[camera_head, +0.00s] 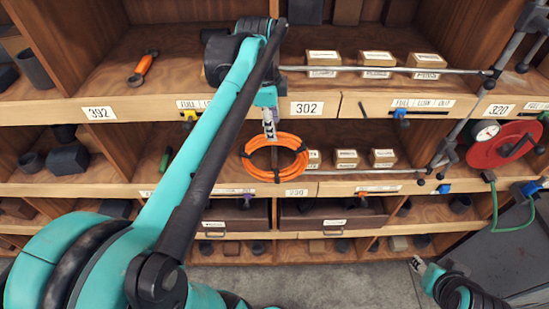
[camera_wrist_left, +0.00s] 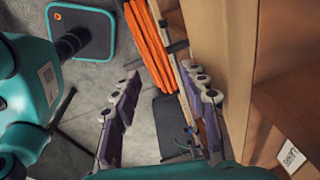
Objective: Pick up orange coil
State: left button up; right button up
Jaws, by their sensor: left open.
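The orange coil (camera_head: 262,175) is a ring of cable with dark ties, in front of the middle shelf in the head view. It also shows in the left wrist view (camera_wrist_left: 150,45) as edge-on orange strands at the top. My left gripper (camera_head: 269,128) is at the coil's top edge in the head view. In the left wrist view its two fingers (camera_wrist_left: 160,75) stand apart, with the coil just beyond and between the tips. What supports the coil is hidden. My right gripper (camera_head: 417,265) is low at the right, far from the coil; its jaws are too small to read.
Wooden shelving (camera_head: 220,110) fills the view, with small cardboard boxes (camera_head: 346,158) right of the coil. A red reel (camera_head: 503,145) and a pressure gauge (camera_head: 487,130) are at the right. A grey metal rod (camera_head: 385,70) runs across the upper shelf. The floor (camera_head: 350,275) below is clear.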

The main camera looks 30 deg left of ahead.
pick_arm(q)
notch_tip(320, 180, down, 2)
jog(key=shift+w+d+f, duration=0.1)
jog(key=shift+w, duration=0.05)
grip_shut()
jog(key=shift+r, duration=0.2)
